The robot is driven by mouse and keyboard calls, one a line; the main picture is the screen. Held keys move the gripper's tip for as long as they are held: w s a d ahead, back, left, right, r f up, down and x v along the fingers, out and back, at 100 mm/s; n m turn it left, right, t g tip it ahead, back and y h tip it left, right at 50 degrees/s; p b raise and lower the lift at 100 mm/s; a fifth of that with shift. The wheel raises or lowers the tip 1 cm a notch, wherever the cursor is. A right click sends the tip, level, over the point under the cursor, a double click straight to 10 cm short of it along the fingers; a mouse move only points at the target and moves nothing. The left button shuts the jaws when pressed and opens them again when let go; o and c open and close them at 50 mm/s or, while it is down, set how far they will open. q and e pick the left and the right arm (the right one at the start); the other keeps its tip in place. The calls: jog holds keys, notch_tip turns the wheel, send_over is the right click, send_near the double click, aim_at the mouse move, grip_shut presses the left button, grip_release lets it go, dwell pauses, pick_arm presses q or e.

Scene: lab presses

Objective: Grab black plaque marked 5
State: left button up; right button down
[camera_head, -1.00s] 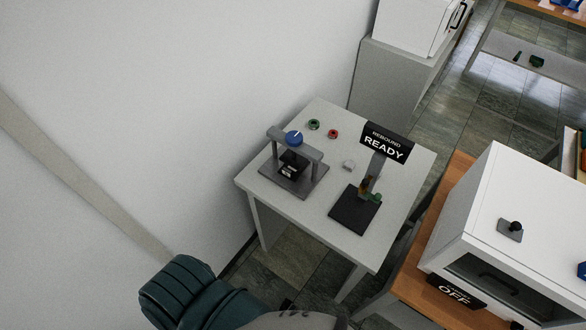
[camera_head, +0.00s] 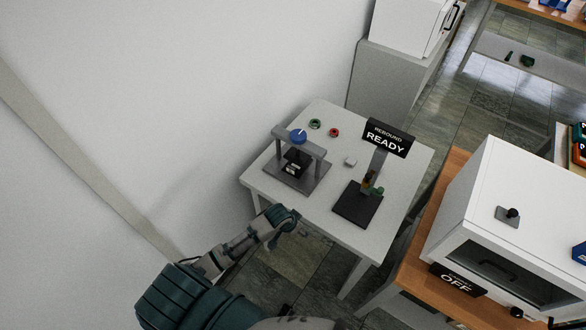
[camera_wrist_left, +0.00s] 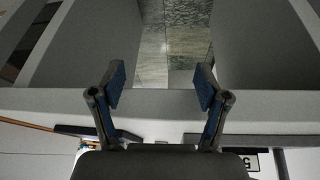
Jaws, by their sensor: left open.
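A black plaque with a white label marked 5 (camera_wrist_left: 250,160) shows partly at the lower right of the left wrist view, beside the right finger and apart from it. In the head view, a black block with a small white label (camera_head: 294,165) sits under the grey press frame (camera_head: 312,180); its mark is too small to read there. My left gripper (camera_wrist_left: 160,84) is open and empty in the wrist view. In the head view my left arm reaches toward the table's near left edge; its fingers cannot be made out. My right gripper is not in view.
A REBOUND READY sign stand (camera_head: 387,138) is to the right. A white wall borders the left.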

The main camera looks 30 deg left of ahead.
pick_arm(q)
jog(key=w+a+r+n, duration=0.1)
jog(key=w+a+r, duration=0.25)
jog(key=r, duration=0.45)
jog(key=w+a+r+y, duration=0.1)
jog(key=w+a+r, duration=0.2)
jog(key=a+r, duration=0.35)
jog(key=w+a+r+n, duration=0.1)
jog(key=w+a+r, duration=0.2)
jog(key=r, duration=0.7)
send_over(290, 169)
jog(key=s, duration=0.2)
notch_tip(290, 169, down, 10)
jog(key=shift+s+d+p, duration=0.1)
jog(key=shift+d+p, duration=0.05)
jog(key=shift+p, duration=0.2)
jog(key=x, duration=0.5)
jog(key=shift+a+f, duration=0.35)
jog(key=shift+f, duration=0.15)
jog(key=shift+d+f, duration=0.1)
jog(key=shift+f, duration=0.2)
jog(key=c, duration=1.3)
